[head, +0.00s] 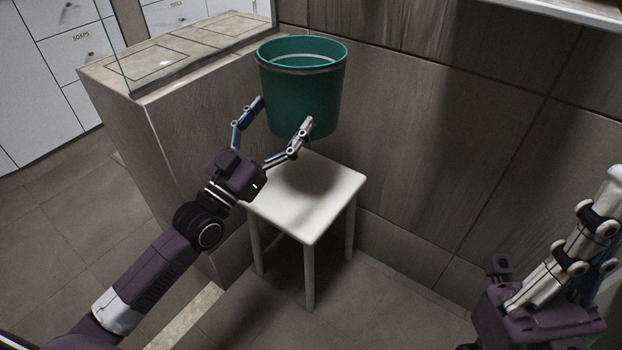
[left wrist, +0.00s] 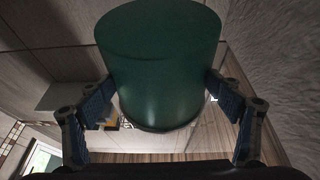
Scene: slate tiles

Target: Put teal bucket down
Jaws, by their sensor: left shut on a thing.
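The teal bucket (head: 301,98) is upright, with its open rim facing up, and looks empty where its inside shows. My left gripper (head: 285,113) is shut on its sides, one finger on each side. The left wrist view shows the bucket (left wrist: 160,70) between both fingers (left wrist: 163,88). The bucket hangs over the back part of a white stool (head: 315,205), with its shadow on the seat. It looks raised above the seat. My right gripper (head: 595,215) is at the right edge, partly cut off, away from the bucket; its opening is unclear.
A tiled half wall (head: 165,135) with a glass panel stands left of the stool. A tiled wall (head: 430,120) rises close behind the bucket and stool. White drawers (head: 75,45) are at the far left. The stool seat is bare, and the floor in front is clear.

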